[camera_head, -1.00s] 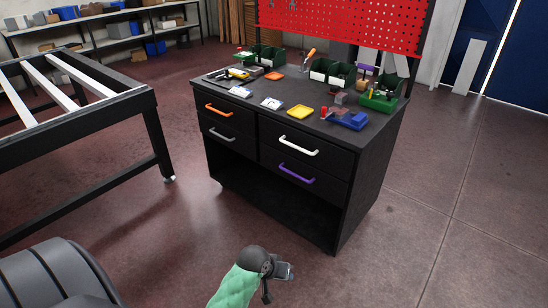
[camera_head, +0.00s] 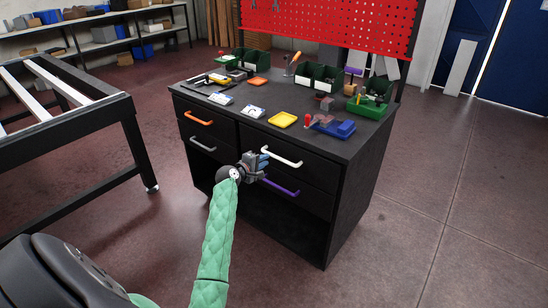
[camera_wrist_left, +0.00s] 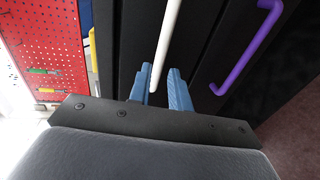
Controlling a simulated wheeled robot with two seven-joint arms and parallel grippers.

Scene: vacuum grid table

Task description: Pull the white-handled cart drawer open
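The white handle (camera_head: 281,156) sits on the upper right drawer (camera_head: 313,166) of the black cart, whose front looks flush with the cart face. My left gripper (camera_head: 263,162) is at the left end of this handle. In the left wrist view, the two blue fingers of my left gripper (camera_wrist_left: 160,70) are apart, and the lower end of the white handle (camera_wrist_left: 167,45) shows between them. I cannot tell whether either finger touches it. My right gripper is not in view.
The purple handle (camera_head: 280,188) is just below, with orange (camera_head: 198,118) and grey (camera_head: 202,144) handles to the left. The cart top (camera_head: 230,117) holds bins, a yellow tray (camera_head: 283,120) and small parts. A black frame table (camera_head: 128,130) stands left. Floor right of the cart is clear.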

